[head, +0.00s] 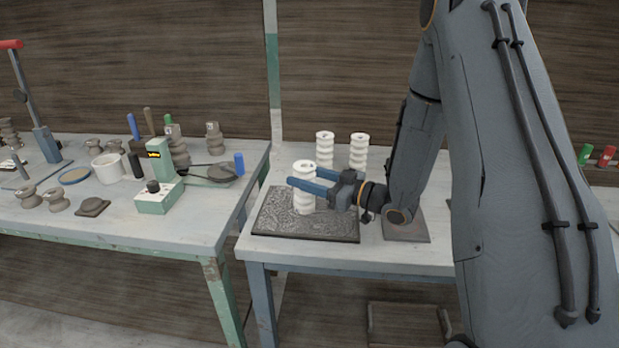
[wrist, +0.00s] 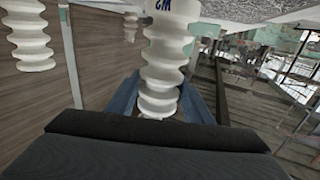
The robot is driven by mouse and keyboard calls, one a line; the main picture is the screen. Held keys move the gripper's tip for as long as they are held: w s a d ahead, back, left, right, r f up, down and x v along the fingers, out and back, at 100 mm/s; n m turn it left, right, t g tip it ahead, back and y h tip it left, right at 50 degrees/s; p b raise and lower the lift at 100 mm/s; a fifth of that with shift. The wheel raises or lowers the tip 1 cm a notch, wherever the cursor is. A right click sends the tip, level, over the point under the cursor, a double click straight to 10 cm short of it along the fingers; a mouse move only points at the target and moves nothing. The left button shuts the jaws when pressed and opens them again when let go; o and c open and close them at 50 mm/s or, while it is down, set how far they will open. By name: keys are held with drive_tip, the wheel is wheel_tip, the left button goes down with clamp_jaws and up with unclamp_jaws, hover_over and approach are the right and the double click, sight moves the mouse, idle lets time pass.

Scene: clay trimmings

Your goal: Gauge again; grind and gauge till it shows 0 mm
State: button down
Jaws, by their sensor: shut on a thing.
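My gripper (head: 304,181) is shut on a white ribbed insulator (head: 305,205), its blue fingers on either side of it. The insulator is upright over the dark, rough grinding slab (head: 275,222) on the right table; I cannot tell whether its base touches. In the wrist view the held insulator (wrist: 160,65) shows dark blue marking, partly cut off, between my fingers (wrist: 158,100). The green gauge (head: 158,180) stands on the left table, with a small yellow display that I cannot read.
Two more white insulators (head: 325,148) (head: 358,150) stand behind the slab. A dark flat plate (head: 405,226) lies right of it, partly behind my arm. The left table (head: 130,230) holds several brown clay pieces, a white cup (head: 108,168) and tools. A gap separates the tables.

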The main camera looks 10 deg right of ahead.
drive_tip(key=a, duration=0.2)
drive_tip(key=w+a, duration=0.1)
drive_tip(key=a, duration=0.1)
drive_tip(key=shift+w+a, duration=0.1)
drive_tip(key=shift+w, duration=0.05)
idle(0.5)
drive_tip(key=shift+r, duration=0.15)
drive_tip(key=shift+r+p, duration=1.75)
drive_tip(key=shift+r, duration=0.65)
